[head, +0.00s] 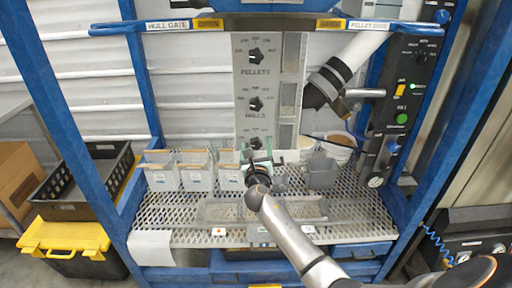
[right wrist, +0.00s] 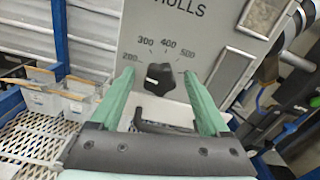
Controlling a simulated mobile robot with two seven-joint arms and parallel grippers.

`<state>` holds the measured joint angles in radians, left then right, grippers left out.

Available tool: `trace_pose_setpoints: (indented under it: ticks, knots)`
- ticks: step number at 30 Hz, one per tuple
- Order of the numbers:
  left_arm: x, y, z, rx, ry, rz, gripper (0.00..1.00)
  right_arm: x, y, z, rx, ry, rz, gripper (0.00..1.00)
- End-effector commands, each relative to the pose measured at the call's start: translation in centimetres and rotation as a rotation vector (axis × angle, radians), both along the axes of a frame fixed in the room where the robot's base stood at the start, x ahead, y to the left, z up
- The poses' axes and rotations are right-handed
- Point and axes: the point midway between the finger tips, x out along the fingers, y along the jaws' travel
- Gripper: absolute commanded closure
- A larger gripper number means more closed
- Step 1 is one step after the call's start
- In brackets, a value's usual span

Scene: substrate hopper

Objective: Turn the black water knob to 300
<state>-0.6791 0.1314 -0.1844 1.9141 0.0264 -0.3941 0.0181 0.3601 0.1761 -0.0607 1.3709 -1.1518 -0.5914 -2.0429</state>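The black knob (right wrist: 160,79) sits on the grey panel, below the HULLS lettering, with a dial marked 200, 300, 400 and 500 around its top. Which mark it points to is hard to tell. In the head view this lowest knob (head: 256,143) shows just above my right gripper (head: 262,162); any label under it is hidden. In the right wrist view my right gripper's green fingers (right wrist: 160,95) are open, one on each side of the knob, apart from it in the picture. My left gripper is not in view.
Two more black knobs sit above on the panel (head: 243,120), at PELLETS and HULLS. White bins (head: 198,178) stand on the mesh shelf (head: 170,210) at left, a grey container (head: 321,173) at right. A black control box (head: 401,95) is on the right post.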

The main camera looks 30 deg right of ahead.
Motion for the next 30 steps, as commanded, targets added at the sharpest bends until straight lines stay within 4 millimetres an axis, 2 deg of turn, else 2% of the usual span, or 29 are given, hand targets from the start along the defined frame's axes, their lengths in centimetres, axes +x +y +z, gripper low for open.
trace_pose_setpoints:
  ticks: [2, 20, 30]
  knots:
    - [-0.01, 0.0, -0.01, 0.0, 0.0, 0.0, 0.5, -0.01, 0.0, -0.01, 0.0, 0.0, 0.0, 0.31]
    - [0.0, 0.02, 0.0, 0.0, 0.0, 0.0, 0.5, -0.04, 0.01, -0.04, 0.001, 0.001, 0.0, 0.98]
    - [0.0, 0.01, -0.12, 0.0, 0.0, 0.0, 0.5, -0.04, 0.01, -0.09, 0.031, -0.018, 0.0, 1.0]
